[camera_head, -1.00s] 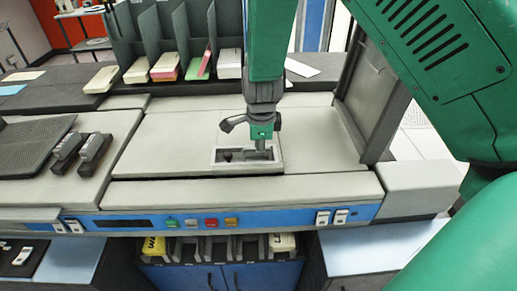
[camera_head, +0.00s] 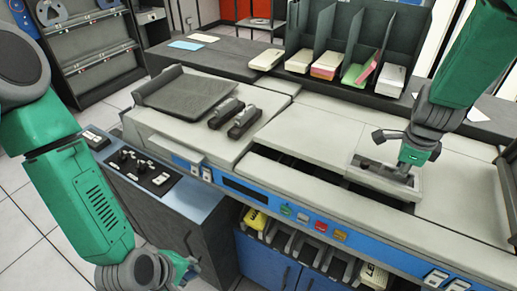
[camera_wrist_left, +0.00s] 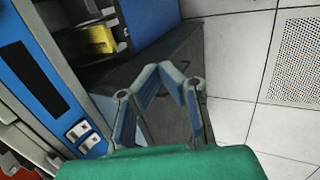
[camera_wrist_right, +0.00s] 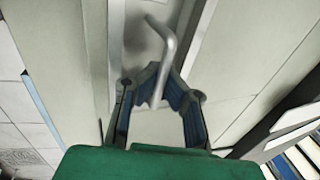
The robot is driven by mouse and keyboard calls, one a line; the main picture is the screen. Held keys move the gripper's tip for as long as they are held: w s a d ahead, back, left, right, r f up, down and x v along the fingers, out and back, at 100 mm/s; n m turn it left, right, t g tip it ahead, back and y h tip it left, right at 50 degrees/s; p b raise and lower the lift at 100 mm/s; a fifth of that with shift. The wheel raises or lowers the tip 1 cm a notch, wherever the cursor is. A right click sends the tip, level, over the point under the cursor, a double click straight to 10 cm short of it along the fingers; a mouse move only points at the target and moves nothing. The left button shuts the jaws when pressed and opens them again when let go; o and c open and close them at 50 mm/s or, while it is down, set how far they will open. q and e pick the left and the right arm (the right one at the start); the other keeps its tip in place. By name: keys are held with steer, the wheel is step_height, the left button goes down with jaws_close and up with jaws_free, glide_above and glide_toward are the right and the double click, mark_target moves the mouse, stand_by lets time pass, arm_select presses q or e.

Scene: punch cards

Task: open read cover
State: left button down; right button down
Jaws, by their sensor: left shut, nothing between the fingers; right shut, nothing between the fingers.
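The pale read cover (camera_head: 335,136) lies on top of the card machine, with a dark slot along its front edge. Near its right end is a framed recess (camera_head: 362,163). My right gripper (camera_head: 402,170) points down at this recess, its fingers shut. In the right wrist view, a bent metal handle (camera_wrist_right: 167,40) overlaps the fingertips of the right gripper (camera_wrist_right: 162,68); I cannot tell whether they touch. My left gripper (camera_head: 185,272) is low at the left, in front of the machine and away from the cover. Its shut fingers (camera_wrist_left: 172,72) are empty in the left wrist view.
A divided card rack (camera_head: 345,40) with card stacks stands behind the machine. Black blocks (camera_head: 243,119) and a dark sloped tray (camera_head: 187,92) are left of the cover. A blue button strip (camera_head: 300,215) runs along the front. A lower cabinet (camera_head: 165,215) stands near my left gripper.

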arm_select(q)
steer(key=w+d+r+n+t+h, duration=0.25)
steer(key=w+d+r+n, duration=0.35)
steer(key=w+d+n, duration=0.3)
arm_select(e)
steer(key=shift+s+f, duration=0.1)
steer(key=shift+s, duration=0.15)
arm_select(q)
steer(key=n+t, duration=0.4)
steer(key=n, duration=0.5)
glide_toward(259, 142)
step_height(259, 142, down, 2)
steer(key=x, duration=0.9)
steer(key=shift+w+a+f, duration=0.1)
steer(key=shift+a+f, duration=0.05)
steer(key=shift+f, duration=0.15)
steer(key=shift+r, duration=0.1)
step_height(259, 142, up, 2)
steer(key=shift+w+r, duration=0.1)
arm_select(e)
steer(key=shift+s, duration=0.15)
steer(key=c, duration=1.7)
jaws_free()
